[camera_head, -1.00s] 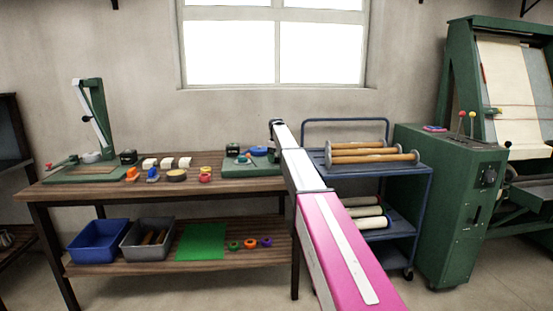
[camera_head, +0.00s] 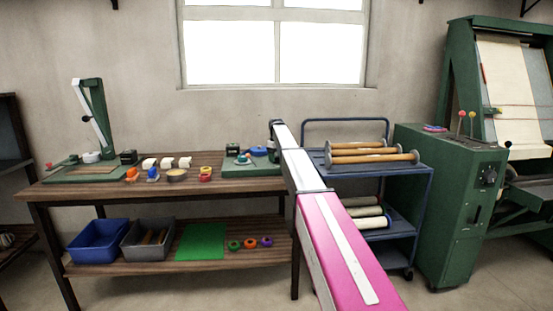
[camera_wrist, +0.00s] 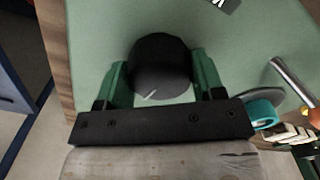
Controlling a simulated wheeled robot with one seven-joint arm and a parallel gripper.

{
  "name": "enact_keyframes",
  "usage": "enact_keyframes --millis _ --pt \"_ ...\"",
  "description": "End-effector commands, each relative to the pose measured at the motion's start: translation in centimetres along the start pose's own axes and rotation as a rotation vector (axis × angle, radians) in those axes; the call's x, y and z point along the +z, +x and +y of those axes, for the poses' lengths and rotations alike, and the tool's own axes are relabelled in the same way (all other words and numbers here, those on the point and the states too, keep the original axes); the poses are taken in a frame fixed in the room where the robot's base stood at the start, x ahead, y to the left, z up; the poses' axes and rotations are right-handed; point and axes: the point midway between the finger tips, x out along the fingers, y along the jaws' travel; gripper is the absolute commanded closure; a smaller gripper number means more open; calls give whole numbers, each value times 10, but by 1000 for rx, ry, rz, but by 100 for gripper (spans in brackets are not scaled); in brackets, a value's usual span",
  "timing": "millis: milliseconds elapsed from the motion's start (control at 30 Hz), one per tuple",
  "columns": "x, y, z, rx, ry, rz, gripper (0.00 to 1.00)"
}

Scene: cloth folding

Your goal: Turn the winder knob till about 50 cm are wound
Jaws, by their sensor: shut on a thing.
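The winder knob (camera_wrist: 160,66) is black and round with a short white mark on its face, standing on the winder's pale green base (camera_wrist: 100,30) in the wrist view. My gripper (camera_wrist: 160,76) has a green finger on each side of the knob and is shut on it. To the right is a teal ring (camera_wrist: 263,113) on a grey disc, beside a metal rod (camera_wrist: 290,78) with an orange end. In the head view, the winder base (camera_head: 240,171) sits at the right end of the bench, where my arm partly hides it. My fingers cannot be made out there.
The wooden bench (camera_head: 225,187) also holds rolls, small white blocks and a green upright stand (camera_head: 100,120). A blue cart (camera_head: 425,190) with spools stands right of the bench, and a large green machine (camera_head: 440,215) beyond it. A window is behind.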

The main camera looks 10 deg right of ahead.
Motion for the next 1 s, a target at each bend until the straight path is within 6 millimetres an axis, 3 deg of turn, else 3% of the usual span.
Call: enact_keyframes --millis 1000 --pt "0 -1 0 0 947 0 62"
